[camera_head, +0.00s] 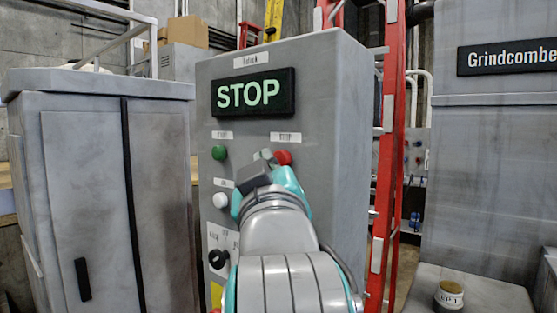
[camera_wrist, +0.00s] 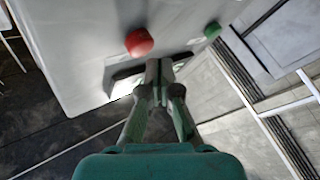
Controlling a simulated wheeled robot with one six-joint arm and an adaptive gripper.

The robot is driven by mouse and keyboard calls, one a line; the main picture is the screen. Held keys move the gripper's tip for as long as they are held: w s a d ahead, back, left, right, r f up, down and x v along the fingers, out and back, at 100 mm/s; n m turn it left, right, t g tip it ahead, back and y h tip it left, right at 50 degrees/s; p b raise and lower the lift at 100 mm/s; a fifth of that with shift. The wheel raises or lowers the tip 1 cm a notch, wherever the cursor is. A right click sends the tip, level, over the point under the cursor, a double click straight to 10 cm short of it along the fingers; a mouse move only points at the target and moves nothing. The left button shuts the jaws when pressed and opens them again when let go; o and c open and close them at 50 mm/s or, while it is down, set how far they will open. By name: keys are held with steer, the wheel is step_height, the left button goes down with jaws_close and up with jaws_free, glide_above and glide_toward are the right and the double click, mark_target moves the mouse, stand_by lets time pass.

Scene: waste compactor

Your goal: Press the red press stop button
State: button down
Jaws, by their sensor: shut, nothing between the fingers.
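The red button (camera_head: 283,157) sits on the upper right of the grey control panel (camera_head: 330,120), below a lit STOP display (camera_head: 253,92). My gripper (camera_head: 264,156) is shut and empty. In the head view its fingertips are just left of the red button and overlap its left edge. In the wrist view the red button (camera_wrist: 139,42) shows whole, up and left of the shut fingertips (camera_wrist: 159,66). The fingertips are close to the panel face; I cannot tell whether they touch it. My arm covers the panel's lower middle.
A green button (camera_head: 219,153) is left of the red one. A white button (camera_head: 220,200) and a black knob (camera_head: 217,259) are below it. A grey cabinet (camera_head: 90,190) stands left, a red ladder (camera_head: 392,150) right. A small labelled container (camera_head: 449,294) is at lower right.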

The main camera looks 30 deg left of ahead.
steer(key=shift+s, duration=0.1)
steer(key=shift+s+a, duration=0.2)
steer(key=shift+s, duration=2.2)
